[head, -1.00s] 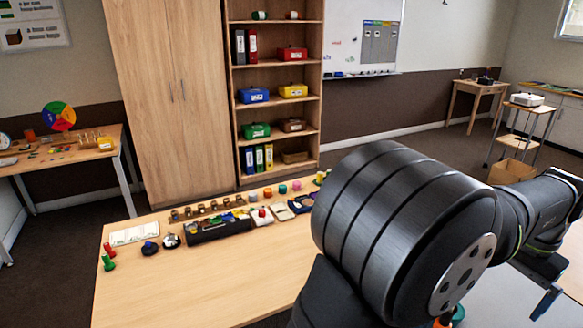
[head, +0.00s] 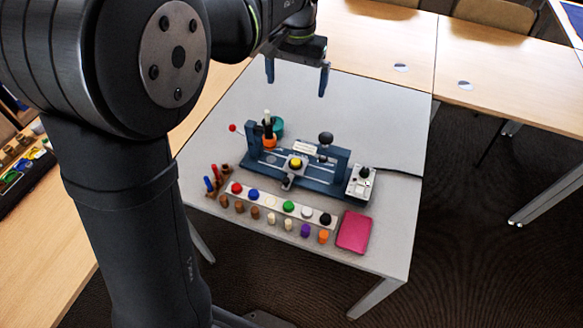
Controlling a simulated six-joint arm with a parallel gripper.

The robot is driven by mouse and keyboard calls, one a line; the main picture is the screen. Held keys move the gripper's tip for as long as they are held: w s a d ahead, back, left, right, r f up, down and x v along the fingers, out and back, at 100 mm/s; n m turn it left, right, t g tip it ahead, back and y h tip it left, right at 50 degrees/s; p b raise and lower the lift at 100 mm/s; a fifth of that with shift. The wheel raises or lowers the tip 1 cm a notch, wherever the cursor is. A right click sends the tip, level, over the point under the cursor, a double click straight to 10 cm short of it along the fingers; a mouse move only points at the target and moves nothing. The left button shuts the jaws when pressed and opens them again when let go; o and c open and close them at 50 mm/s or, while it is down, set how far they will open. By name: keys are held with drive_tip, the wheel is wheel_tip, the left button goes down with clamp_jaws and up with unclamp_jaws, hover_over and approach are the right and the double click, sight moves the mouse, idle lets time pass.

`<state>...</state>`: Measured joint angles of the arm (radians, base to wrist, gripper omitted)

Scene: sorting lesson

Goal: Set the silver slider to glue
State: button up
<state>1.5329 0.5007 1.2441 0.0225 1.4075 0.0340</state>
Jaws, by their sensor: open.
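A blue fixture (head: 262,171) stands on the grey table. I cannot be sure that this block is the silver slider. A pale label strip (head: 306,147) lies on the fixture, but its writing is too small to read, so I cannot find the word glue. My gripper (head: 297,80) is open and empty, fingers pointing down. It appears above the back of the table, behind the fixture and apart from it.
A control box (head: 361,183) with a black knob and cable stands right of the fixture. A strip of coloured knobs (head: 270,203), several small pegs (head: 305,230) and a pink block (head: 354,231) lie in front. A teal round piece (head: 276,127) and orange piece (head: 269,141) stand at the back left.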

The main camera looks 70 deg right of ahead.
sight(286, 179)
drive_tip(key=shift+c, duration=0.4)
drive_tip(key=shift+f, duration=0.25)
drive_tip(key=c, duration=0.4)
drive_tip(key=shift+n, duration=0.8)
drive_tip(key=f, duration=0.1)
drive_tip(key=a+f, duration=0.1)
drive_tip(key=f, duration=0.1)
drive_tip(key=a+f, duration=0.1)
drive_tip(key=shift+w+f, duration=0.1)
drive_tip(key=shift+f, duration=0.25)
drive_tip(key=c, duration=0.7)
drive_tip(key=a+f+n, duration=0.1)
drive_tip(key=f, duration=0.1)
drive_tip(key=a+f+n, duration=0.1)
drive_tip(key=a+f, duration=0.1)
drive_tip(key=f, duration=0.1)
drive_tip(key=a+f, duration=0.1)
drive_tip(key=f, duration=0.1)
drive_tip(key=shift+w+a+f+n, duration=0.1)
drive_tip(key=shift+a+f+n, duration=0.05)
drive_tip(key=shift+f+n, duration=0.2)
drive_tip(key=shift+c, duration=0.4)
wheel_tip(286, 179, down, 17)
drive_tip(key=shift+f, duration=0.1)
drive_tip(key=shift+c, duration=0.4)
clamp_jaws()
drive_tip(key=w, duration=0.9)
